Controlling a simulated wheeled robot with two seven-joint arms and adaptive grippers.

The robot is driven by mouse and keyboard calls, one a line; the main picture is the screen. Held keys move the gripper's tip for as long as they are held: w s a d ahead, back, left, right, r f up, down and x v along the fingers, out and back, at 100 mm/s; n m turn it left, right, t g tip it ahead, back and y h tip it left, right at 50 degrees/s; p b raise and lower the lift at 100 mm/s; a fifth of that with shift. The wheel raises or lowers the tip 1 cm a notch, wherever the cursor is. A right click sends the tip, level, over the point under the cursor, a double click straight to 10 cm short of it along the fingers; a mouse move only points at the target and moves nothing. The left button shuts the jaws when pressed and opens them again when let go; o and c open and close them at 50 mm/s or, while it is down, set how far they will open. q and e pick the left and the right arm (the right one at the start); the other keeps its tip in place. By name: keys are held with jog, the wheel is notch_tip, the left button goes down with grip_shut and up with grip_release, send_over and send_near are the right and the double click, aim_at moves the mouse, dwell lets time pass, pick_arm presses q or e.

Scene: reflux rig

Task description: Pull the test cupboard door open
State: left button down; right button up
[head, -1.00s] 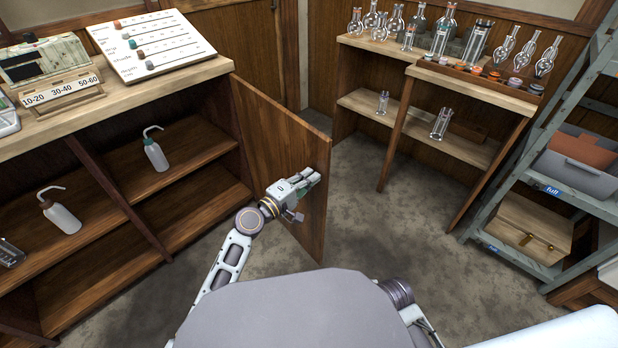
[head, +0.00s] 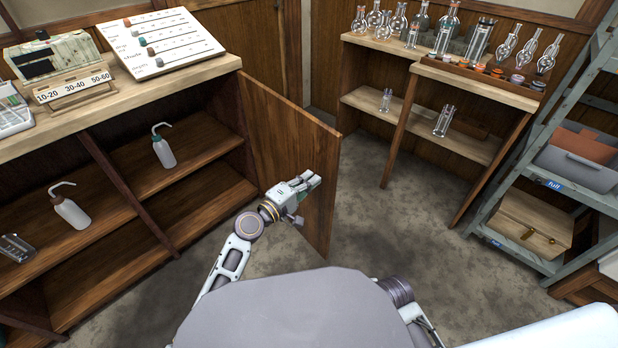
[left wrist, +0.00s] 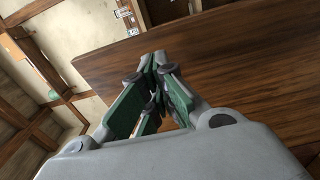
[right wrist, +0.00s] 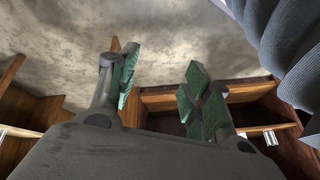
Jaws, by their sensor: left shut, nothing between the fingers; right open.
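The test cupboard door (head: 285,140) is a brown wooden panel. It stands swung wide out from the right end of the cupboard (head: 75,110), whose shelves are exposed. My left gripper (head: 312,180) is shut and empty at the inner face of the door, near its free edge; I cannot tell whether it touches. In the left wrist view the closed fingers (left wrist: 155,88) lie in front of the door's wood (left wrist: 230,75). My right gripper (right wrist: 160,85) is open and empty in the right wrist view; it is hidden in the head view.
Wash bottles (head: 163,147) stand on the cupboard shelves, and a label board (head: 160,40) sits on top. A glassware bench (head: 480,85) is at the back right. A metal rack (head: 560,180) with bins is at the right. The floor (head: 390,220) between is clear.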

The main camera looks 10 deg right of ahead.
pick_arm(q)
jog(key=s+a+p, duration=0.1)
jog(key=s+a, duration=0.1)
jog(key=s, duration=0.6)
jog(key=shift+s+a+p, duration=0.2)
jog(key=shift+s+p, duration=0.1)
pick_arm(e)
jog(key=shift+h, duration=0.3)
jog(key=shift+s+d+r, duration=0.1)
jog(key=shift+d+r, duration=0.1)
jog(key=shift+r, duration=0.85)
jog(key=shift+d+r, duration=0.2)
jog(key=shift+r, duration=0.8)
jog(key=shift+s+d+f+g, duration=0.1)
jog(key=shift+f+g, duration=0.1)
jog(key=shift+g, duration=0.1)
pick_arm(q)
jog(key=shift+r, duration=0.15)
